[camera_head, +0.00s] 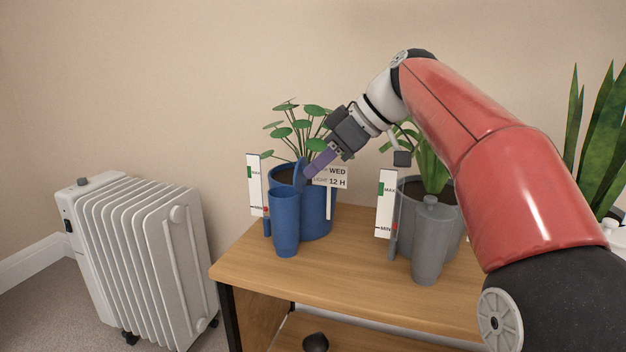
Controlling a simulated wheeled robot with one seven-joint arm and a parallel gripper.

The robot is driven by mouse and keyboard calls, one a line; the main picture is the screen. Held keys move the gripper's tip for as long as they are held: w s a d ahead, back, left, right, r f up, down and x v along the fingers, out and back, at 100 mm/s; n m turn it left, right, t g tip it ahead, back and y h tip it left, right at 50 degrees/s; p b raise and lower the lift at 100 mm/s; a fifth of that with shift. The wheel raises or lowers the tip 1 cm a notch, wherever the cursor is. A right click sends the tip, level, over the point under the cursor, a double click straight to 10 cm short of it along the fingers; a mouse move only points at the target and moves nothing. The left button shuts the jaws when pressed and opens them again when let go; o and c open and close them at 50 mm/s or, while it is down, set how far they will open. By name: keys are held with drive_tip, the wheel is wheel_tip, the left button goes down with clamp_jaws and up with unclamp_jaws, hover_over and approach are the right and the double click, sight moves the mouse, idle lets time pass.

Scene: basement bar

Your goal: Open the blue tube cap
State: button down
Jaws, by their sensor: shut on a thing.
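The blue tube (286,226) stands upright on the wooden stand, against the front of a blue plant pot (318,220). Its mouth looks uncovered. The blue cap (300,173) is tipped up on edge above the back of the tube's rim. My gripper (311,171) reaches down from the upper right, its purplish fingers shut on the cap. The fingers hide part of the cap, and its hinge is not clear.
A grey tube (430,245) with a closed, knobbed cap stands by a grey pot (455,222) on the wooden stand (345,275). White level gauges and a "WED 12 H" label (331,177) are close to the pots. A white radiator (140,255) stands left.

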drive_tip(key=shift+d+f, duration=0.1)
idle(0.3)
drive_tip(key=c, duration=1.3)
unclamp_jaws()
drive_tip(key=p+v, duration=0.2)
drive_tip(key=v, duration=0.6)
drive_tip(key=shift+f, duration=0.15)
